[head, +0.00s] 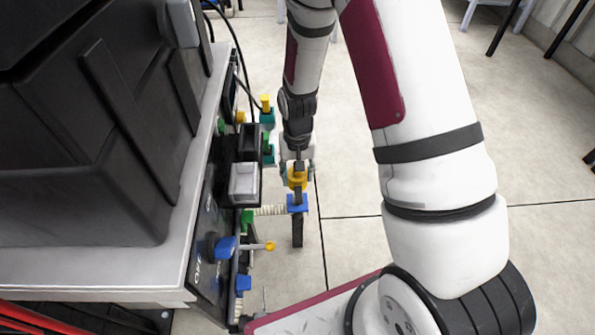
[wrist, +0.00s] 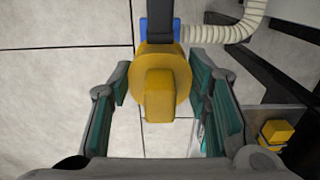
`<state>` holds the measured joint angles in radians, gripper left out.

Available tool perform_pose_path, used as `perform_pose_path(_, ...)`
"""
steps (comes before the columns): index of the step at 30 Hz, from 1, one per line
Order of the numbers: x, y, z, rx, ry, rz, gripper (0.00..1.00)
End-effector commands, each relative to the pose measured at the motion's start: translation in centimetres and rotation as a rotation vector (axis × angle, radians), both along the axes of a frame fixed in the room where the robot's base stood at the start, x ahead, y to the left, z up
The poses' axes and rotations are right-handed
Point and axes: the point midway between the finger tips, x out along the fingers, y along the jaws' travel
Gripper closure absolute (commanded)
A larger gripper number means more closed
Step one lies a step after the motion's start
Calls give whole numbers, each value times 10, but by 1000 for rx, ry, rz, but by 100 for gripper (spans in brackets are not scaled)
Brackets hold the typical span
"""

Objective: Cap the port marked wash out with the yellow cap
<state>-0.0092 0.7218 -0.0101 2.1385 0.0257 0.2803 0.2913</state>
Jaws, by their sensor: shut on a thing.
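The yellow cap (head: 297,180), a round piece with a raised grip bar, is between the fingers of my gripper (head: 297,170), which points down beside the panel. In the wrist view the cap (wrist: 158,95) fills the middle, with teal finger pads of my gripper (wrist: 157,72) on both sides. A blue square fitting (head: 297,204) is just below the cap in the head view and partly behind it in the wrist view (wrist: 178,32). I cannot tell whether cap and fitting touch. No "wash out" marking is readable.
A panel (head: 207,225) with several coloured fittings stands left of my gripper. A ribbed pale hose (head: 270,210) runs from it to the blue fitting. A yellow-tipped lever (head: 268,246) sticks out nearer me. Black totes (head: 90,120) stand at left.

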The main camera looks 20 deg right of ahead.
Motion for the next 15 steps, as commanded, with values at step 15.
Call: perform_pose_path(15,0,0,-35,0,1,0,87)
